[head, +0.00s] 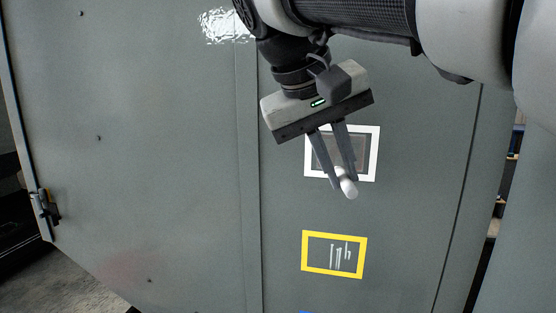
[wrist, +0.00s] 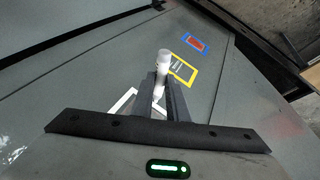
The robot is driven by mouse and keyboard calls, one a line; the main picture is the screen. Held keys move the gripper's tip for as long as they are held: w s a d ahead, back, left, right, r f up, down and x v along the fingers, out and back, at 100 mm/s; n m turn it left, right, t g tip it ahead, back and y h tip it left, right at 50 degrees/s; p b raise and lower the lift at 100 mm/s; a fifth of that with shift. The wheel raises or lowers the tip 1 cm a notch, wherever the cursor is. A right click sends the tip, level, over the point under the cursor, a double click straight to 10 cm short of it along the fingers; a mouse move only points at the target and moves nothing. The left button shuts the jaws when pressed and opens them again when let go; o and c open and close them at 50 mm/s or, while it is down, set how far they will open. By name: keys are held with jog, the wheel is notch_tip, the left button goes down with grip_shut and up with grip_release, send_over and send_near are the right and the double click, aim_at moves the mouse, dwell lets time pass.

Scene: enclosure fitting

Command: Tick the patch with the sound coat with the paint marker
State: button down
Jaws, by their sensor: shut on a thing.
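My gripper (head: 344,178) is shut on a white paint marker (head: 348,188), which also shows upright between the fingers in the wrist view (wrist: 164,62). In the head view the gripper hangs in front of the white-framed patch (head: 373,155), partly hiding its dull dark inside. Below it is the yellow-framed patch (head: 304,252), grey with several pale scratch-like strokes. The blue-framed patch (wrist: 197,43) has a red middle in the wrist view; only a sliver of its blue edge (head: 307,311) shows in the head view. I cannot tell whether the marker touches the panel.
The patches are on a large grey cabinet front (head: 170,150) with a vertical seam left of them. A shiny pale crinkled area (head: 225,25) is at the top, and a latch (head: 45,207) at the left edge. The panel around the lower patches is clear.

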jog(key=shift+s+d+r, duration=0.1)
jog(key=shift+d+r, duration=0.05)
jog(key=shift+r, duration=0.15)
jog(key=w+d+p, duration=0.2)
jog(key=w, duration=0.5)
jog(key=shift+w+d+p, duration=0.35)
jog(key=shift+w+p, duration=0.25)
jog(key=shift+w, duration=0.25)
dwell(1.1)
jog(key=shift+s+a+b, duration=0.4)
jog(key=shift+s+b, duration=0.05)
jog(key=shift+s, duration=0.85)
jog(key=shift+s+a+b, duration=0.4)
jog(key=shift+s+a, duration=0.05)
jog(key=shift+s, duration=0.8)
jog(key=shift+s+a+b, duration=0.4)
jog(key=shift+s+b, duration=0.05)
jog(key=shift+s, duration=0.85)
